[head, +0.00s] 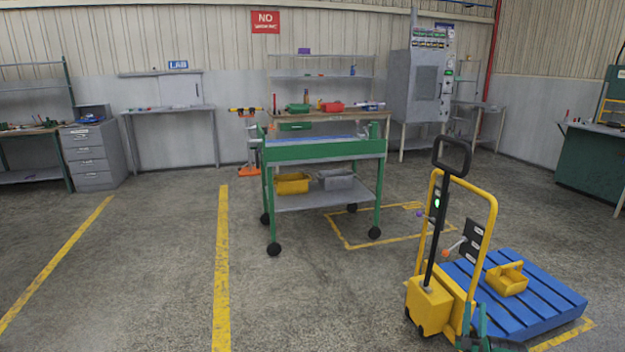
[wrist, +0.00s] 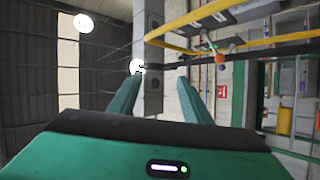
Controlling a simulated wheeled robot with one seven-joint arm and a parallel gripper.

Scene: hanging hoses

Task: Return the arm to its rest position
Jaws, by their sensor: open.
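My gripper (wrist: 172,84) is open in the wrist view, with its two teal fingers well apart and nothing between them. Its dark and green body fills the bottom of that view. In the head view, teal parts of my gripper (head: 478,328) show at the bottom edge, in front of the yellow pallet truck (head: 430,302). Whether they touch the truck cannot be told. The wrist view is turned on its side, with the ceiling at left and the truck's yellow frame (wrist: 215,12) and black handle bar at the upper right.
A blue pallet (head: 545,308) with a yellow bin (head: 507,279) lies right of the truck. A green wheeled cart (head: 326,150) stands mid-room, with a yellow bin (head: 291,184) on its lower shelf. Workbenches line the back wall. The floor at front left is clear.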

